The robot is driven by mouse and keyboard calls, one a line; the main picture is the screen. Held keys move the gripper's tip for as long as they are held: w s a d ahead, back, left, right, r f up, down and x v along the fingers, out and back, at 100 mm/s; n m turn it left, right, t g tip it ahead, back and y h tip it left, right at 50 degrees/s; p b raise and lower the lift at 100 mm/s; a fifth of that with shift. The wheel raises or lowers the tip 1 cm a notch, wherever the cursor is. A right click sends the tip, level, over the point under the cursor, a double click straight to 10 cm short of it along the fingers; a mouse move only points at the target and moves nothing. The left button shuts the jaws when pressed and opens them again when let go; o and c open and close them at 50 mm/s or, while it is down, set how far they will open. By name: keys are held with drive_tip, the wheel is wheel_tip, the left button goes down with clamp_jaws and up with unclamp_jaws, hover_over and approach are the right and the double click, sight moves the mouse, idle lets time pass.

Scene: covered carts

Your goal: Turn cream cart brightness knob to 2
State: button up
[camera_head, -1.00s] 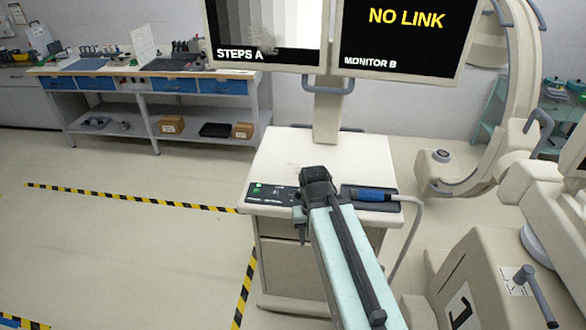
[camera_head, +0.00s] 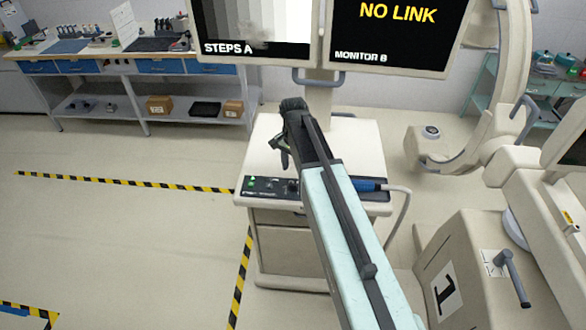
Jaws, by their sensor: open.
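The cream cart (camera_head: 270,135) stands in the middle, with two monitors on a post above it. Its dark front control strip (camera_head: 262,187) has a green light at the left and small controls beside it. A dark knob-like control (camera_head: 292,187) shows just left of my arm; its setting is too small to read. The left monitor (camera_head: 253,47) reads STEPS A; the right monitor (camera_head: 392,12) reads NO LINK. My gripper (camera_head: 280,152) is open and empty over the cart top, behind the control strip. My arm hides part of the strip.
A cream machine with a lever (camera_head: 470,265) stands close at right. A workbench (camera_head: 125,68) is at the back left. The floor at left is clear, with striped tape (camera_head: 120,181).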

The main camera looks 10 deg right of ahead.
sight(293, 183)
drive_tip(key=shift+w+r+m, duration=0.3)
drive_tip(key=shift+w, duration=0.1)
wheel_tip(293, 183, down, 8)
drive_tip(key=b, duration=0.8)
drive_tip(key=shift+s+f, duration=0.1)
drive_tip(key=shift+f, duration=0.1)
drive_tip(key=shift+r, duration=0.1)
drive_tip(key=shift+r, duration=0.1)
clamp_jaws()
